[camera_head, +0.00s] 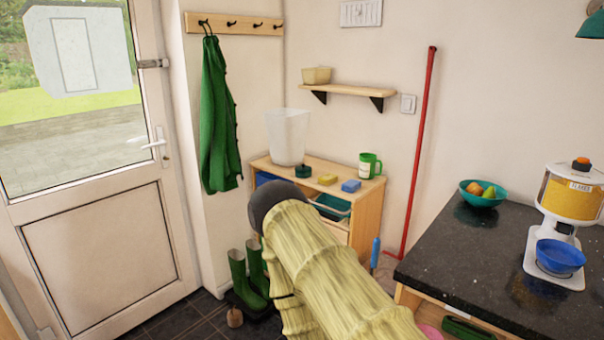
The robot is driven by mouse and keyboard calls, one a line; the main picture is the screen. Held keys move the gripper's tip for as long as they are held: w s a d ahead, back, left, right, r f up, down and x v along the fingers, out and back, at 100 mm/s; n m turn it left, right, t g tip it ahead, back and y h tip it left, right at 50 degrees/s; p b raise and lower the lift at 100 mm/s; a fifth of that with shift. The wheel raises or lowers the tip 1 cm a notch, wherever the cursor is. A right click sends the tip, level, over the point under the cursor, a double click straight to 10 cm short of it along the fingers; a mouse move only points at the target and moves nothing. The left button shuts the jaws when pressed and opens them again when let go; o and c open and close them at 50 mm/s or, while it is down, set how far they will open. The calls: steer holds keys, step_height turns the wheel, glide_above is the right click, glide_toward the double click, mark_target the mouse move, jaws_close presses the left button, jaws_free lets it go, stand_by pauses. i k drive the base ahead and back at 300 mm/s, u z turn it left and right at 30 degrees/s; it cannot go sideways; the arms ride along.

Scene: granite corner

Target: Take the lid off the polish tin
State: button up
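A small, low, round dark green thing (303,171) sits on top of the light wooden cabinet (262,163) by the far wall. It looks like the polish tin, but it is too small to make out its lid or any label. My arm, pale and ribbed with a dark rounded joint, reaches up from the lower edge in front of the cabinet and covers part of it. The fingers of my gripper do not show.
Beside the tin are a whitish bin (287,137), a yellow sponge (327,179), a blue sponge (351,186) and a green mug (369,165). A red pole (419,150) leans right of the cabinet. A dark worktop (475,255) stands right; boots (238,275) stand left.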

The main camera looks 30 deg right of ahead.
mark_target(303, 168)
steer(key=u, duration=0.05)
steer(key=i, duration=1.4)
steer(key=z, duration=0.45)
steer(key=i, duration=1.1)
steer(key=z, duration=0.25)
